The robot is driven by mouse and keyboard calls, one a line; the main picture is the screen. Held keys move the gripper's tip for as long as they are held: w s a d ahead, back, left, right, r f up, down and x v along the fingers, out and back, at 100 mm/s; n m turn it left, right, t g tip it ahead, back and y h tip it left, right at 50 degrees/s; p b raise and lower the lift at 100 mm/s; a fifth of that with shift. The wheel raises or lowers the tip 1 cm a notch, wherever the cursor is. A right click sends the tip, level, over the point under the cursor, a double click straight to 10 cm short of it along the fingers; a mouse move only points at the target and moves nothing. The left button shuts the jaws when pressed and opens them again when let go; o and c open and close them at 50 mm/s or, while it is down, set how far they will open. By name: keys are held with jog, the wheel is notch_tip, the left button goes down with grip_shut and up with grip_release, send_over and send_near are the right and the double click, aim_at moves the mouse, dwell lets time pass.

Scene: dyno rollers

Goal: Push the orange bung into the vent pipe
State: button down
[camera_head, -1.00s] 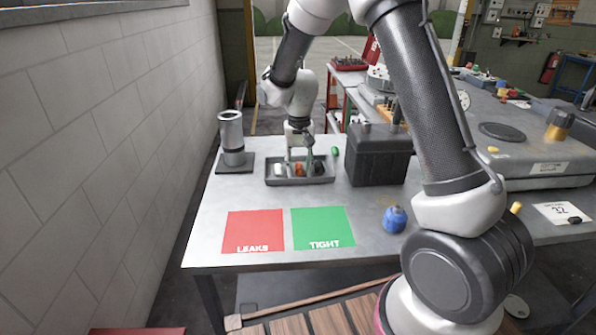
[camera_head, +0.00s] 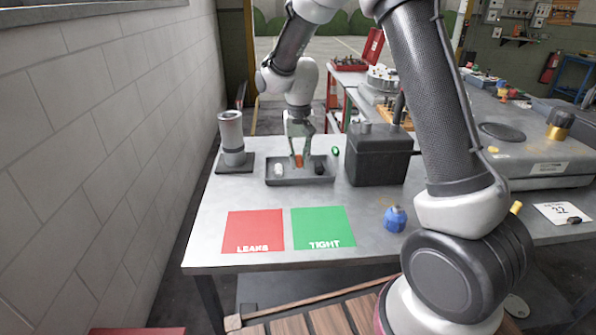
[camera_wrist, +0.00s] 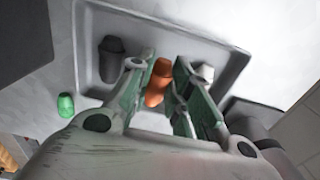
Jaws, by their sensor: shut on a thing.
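The orange bung (camera_head: 299,160) is between my gripper's fingers, just above the grey tray (camera_head: 290,182). My gripper (camera_head: 299,156) is shut on it. In the wrist view the bung (camera_wrist: 159,80) stands between the green-padded fingers (camera_wrist: 160,88). A white bung (camera_head: 278,169) and a black bung (camera_head: 319,168) lie in the tray on either side. A grey metal pipe (camera_head: 231,134) stands upright on a dark square base at the left of the table; I take it for the vent pipe. Its inside is not visible.
A green bung (camera_head: 335,150) lies outside the tray. A black box (camera_head: 378,160) stands to the tray's right. Red (camera_head: 255,228) and green (camera_head: 322,225) mats lie in front, with a blue object (camera_head: 395,219) to their right. A wall runs along the left.

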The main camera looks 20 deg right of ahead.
aim_at(299, 160)
jog(key=shift+r, duration=2)
